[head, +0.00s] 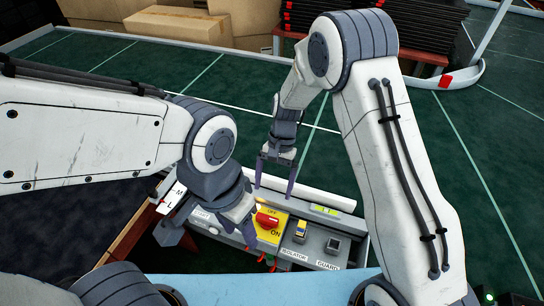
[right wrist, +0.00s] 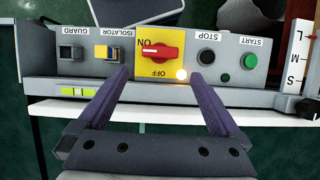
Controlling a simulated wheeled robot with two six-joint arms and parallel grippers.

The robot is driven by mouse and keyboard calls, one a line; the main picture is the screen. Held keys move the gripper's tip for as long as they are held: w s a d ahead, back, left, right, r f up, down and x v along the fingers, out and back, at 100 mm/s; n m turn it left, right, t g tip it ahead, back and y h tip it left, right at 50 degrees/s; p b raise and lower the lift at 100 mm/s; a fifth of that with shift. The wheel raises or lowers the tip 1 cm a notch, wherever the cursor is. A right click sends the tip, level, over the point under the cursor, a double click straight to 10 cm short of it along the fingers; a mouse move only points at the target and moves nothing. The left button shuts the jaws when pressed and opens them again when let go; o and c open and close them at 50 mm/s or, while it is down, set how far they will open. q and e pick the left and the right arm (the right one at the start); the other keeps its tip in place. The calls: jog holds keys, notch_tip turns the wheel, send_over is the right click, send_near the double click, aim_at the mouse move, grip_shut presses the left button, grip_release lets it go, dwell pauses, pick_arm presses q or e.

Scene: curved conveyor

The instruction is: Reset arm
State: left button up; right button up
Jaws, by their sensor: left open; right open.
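A grey control panel (head: 318,257) stands at the bottom centre of the head view. On its yellow ON/OFF plate sits a red rotary knob (head: 266,220), which lies crosswise in the right wrist view (right wrist: 158,52). My right gripper (head: 275,180) is open and empty just beyond the panel's far edge. In the right wrist view its fingers (right wrist: 160,74) are spread to either side of the yellow plate, with nothing between them. My left gripper (head: 210,240) is open over the panel's left end, left of the knob, and hides part of that end.
The panel also has an isolator switch (right wrist: 107,53), a guard switch (right wrist: 70,53), a black stop button (right wrist: 206,57), a green start button (right wrist: 250,62) and an S-M-L scale (right wrist: 300,60). Cardboard boxes (head: 180,22) and black stacked trays (head: 420,25) stand beyond the green floor.

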jog(key=s+d+r+n+t+h, duration=0.1)
jog(key=s+d+r+n+t, duration=0.25)
jog(key=d+r, duration=0.35)
jog(key=s+d+r+n+t+h, duration=0.1)
jog(key=s+d+r+n+t, duration=0.25)
jog(key=d, duration=0.55)
jog(key=s+a+r+n+g+y, duration=0.1)
jog(key=s+a+r+n+g, duration=0.2)
jog(key=s+a, duration=1)
notch_tip(320, 180, up, 4)
jog(key=shift+s+r+n, duration=0.1)
jog(key=shift+s+n, duration=0.6)
jog(key=shift+n, duration=0.4)
